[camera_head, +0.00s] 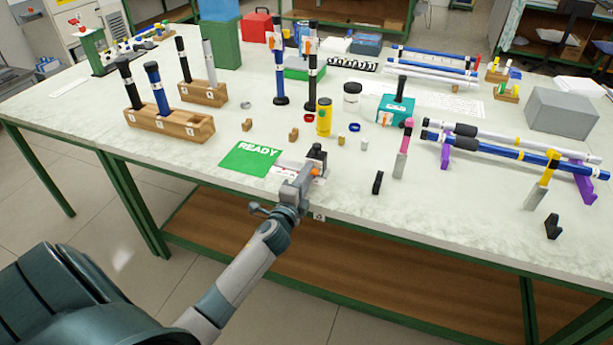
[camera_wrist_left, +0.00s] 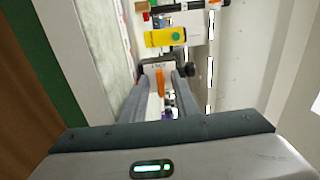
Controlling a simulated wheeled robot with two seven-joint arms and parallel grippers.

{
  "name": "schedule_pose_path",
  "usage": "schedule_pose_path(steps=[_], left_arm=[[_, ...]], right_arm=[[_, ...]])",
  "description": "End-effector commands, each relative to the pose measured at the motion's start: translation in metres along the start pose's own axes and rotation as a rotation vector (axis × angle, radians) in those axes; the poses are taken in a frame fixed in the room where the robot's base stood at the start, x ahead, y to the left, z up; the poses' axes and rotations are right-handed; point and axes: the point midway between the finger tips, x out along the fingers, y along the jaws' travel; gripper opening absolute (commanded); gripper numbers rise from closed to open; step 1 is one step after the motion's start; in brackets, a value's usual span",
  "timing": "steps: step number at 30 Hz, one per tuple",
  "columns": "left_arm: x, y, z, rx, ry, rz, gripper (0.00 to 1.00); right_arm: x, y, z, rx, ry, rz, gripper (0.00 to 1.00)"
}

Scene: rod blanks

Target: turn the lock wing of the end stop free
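The end stop (camera_head: 317,154) is a small dark block at the table's front edge, beside the green READY mat. Its orange lock wing (camera_head: 315,171) shows just past my left gripper (camera_head: 303,177), which reaches in from the front. In the left wrist view the orange wing (camera_wrist_left: 160,82) lies between the two grey fingers of my left gripper (camera_wrist_left: 162,97). The fingers are apart, with a gap on both sides of the wing. Part of the end stop is hidden by the gripper in the head view. My right gripper is in neither view.
The green READY mat (camera_head: 250,159) lies left of the end stop. A yellow can (camera_head: 324,117) stands behind it, and a small black block (camera_head: 377,182) stands to its right. Wooden rod blocks (camera_head: 170,125) are at left; long rods (camera_head: 510,150) rest on purple supports at right.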

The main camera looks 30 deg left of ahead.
Motion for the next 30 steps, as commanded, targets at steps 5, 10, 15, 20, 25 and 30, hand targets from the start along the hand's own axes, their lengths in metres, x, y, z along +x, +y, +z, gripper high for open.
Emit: schedule_pose_path(steps=[5,10,15,20,25,30], left_arm=[[-0.003,0.0,0.0,0.001,0.0,-0.001,0.27],[-0.016,0.001,0.0,0.001,0.0,0.0,0.27],[-0.041,0.002,0.0,0.001,0.001,0.001,0.27],[-0.071,0.003,0.0,0.001,0.0,0.002,0.27],[-0.105,0.003,0.0,0.0,0.0,0.001,0.27],[-0.137,0.003,0.0,-0.001,0.001,0.002,0.27]], right_arm=[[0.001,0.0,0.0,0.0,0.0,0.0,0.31],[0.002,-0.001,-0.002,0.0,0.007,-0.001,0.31],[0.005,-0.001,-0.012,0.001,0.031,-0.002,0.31],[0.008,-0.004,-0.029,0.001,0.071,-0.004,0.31],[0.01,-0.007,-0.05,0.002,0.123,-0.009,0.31],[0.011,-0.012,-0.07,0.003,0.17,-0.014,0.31]])
